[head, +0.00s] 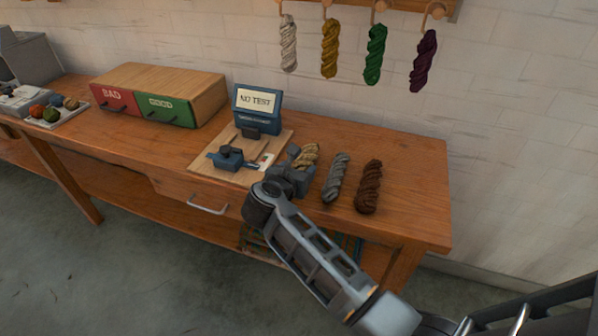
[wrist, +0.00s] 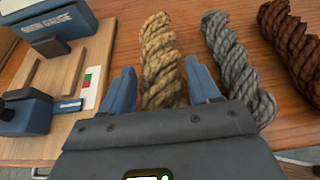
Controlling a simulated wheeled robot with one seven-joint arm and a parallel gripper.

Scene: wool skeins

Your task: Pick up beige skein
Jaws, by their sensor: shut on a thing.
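The beige skein (head: 307,156) lies on the wooden table, at the left of a row of skeins. In the wrist view the beige skein (wrist: 160,52) stands between the two blue fingers of my gripper (wrist: 160,92), its near end hidden behind the gripper body. My gripper (head: 297,160) is shut on the beige skein, at table level. In the head view the gripper and arm hide part of the skein.
A grey skein (head: 337,178) lies close to the right, then a brown skein (head: 369,187). A gauge (head: 256,110) reading "NO TEST" stands on a board to the left. Drawers marked BAD (head: 115,97) and GOOD (head: 165,108) are farther left. Skeins hang on the wall behind.

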